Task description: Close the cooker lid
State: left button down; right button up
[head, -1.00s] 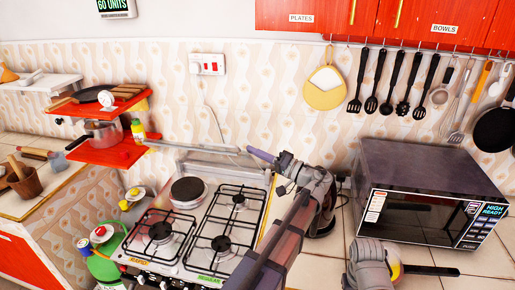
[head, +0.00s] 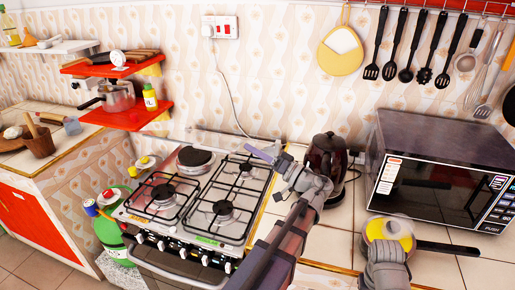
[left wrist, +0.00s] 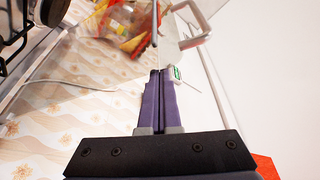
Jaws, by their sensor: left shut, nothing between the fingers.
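The cooker (head: 195,215) is a white gas stove with black grates. Its glass lid (head: 225,134) looks upright along the cooker's back, its grey edge against the wallpaper; the clear glass is hard to make out. My left gripper (head: 262,152) is near the lid's right end, its purple fingers pointing left; I cannot tell whether they touch the glass. In the left wrist view, the two fingers (left wrist: 160,75) are pressed together with nothing between them. Part of a dark burner (left wrist: 42,12) shows at upper left there. My right arm shows at the bottom right, its fingertips out of sight.
A dark kettle (head: 324,160) stands right behind my left arm. A microwave (head: 440,175) fills the right counter. A yellow pan (head: 400,235) with a black handle lies before it. Red shelves (head: 125,115) with pots are left of the cooker.

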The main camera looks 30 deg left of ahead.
pick_arm(q)
jog(key=s+f+b, duration=0.4)
jog(key=f+b, duration=0.4)
jog(key=f, duration=0.1)
jog(key=shift+d+f, duration=0.2)
jog(key=shift+d, duration=0.25)
pick_arm(e)
notch_tip(320, 180, down, 10)
jog(key=shift+r, duration=0.25)
pick_arm(q)
jog(key=shift+r, duration=0.1)
pick_arm(e)
jog(key=shift+r, duration=0.1)
